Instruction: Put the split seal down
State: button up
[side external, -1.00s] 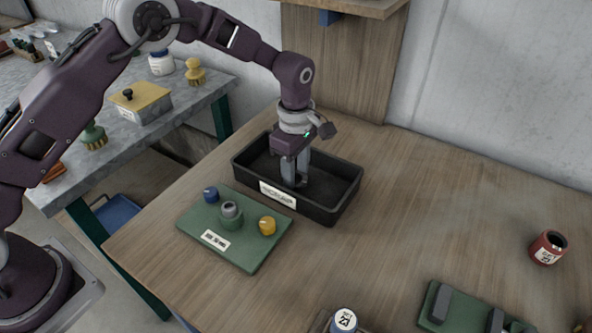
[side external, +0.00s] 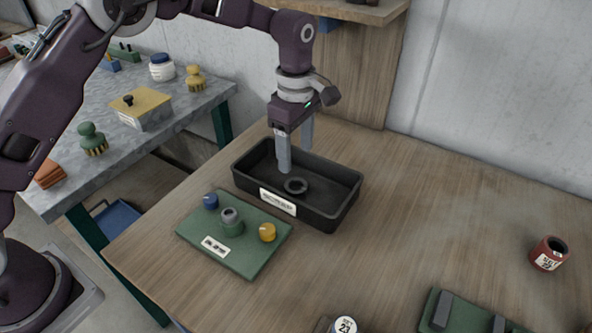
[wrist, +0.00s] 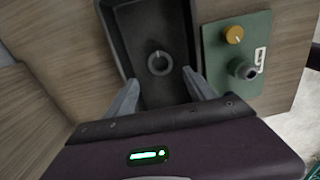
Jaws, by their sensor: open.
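The split seal (side external: 295,186) is a small dark grey ring lying flat on the floor of the black tray (side external: 345,207). It also shows in the wrist view (wrist: 159,64), with a small gap or slot on its upper edge. My gripper (side external: 295,160) is above the tray, open and empty, with its fingers apart from the ring. In the wrist view, my gripper's fingers (wrist: 160,82) are spread wide, one on each side of the tray, with the ring beyond them. Nothing hides the ring.
A green panel (side external: 262,250) with a blue knob (side external: 211,201), a yellow knob (side external: 267,232) and a grey fitting (side external: 230,216) lies beside the tray. The table's middle right is clear.

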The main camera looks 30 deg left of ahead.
notch_tip(320, 180, up, 4)
jog(key=shift+r, duration=0.1)
jog(key=shift+s, duration=0.1)
jog(key=s+a+r+m+t, duration=0.2)
jog(key=s+a+r+m, duration=0.5)
jog(key=s+r, duration=0.6)
jog(key=s+a+m+t, duration=0.1)
jog(key=s+m, duration=0.4)
jog(key=s, duration=0.5)
jog(key=s+a+f+m+t, duration=0.1)
jog(key=s+a+m, duration=0.3)
jog(key=s, duration=0.5)
jog(key=shift+s+f+m+t, duration=0.3)
jog(key=shift+s+m+t, duration=0.05)
jog(key=shift+m+t, duration=0.5)
jog(key=shift+a, duration=0.1)
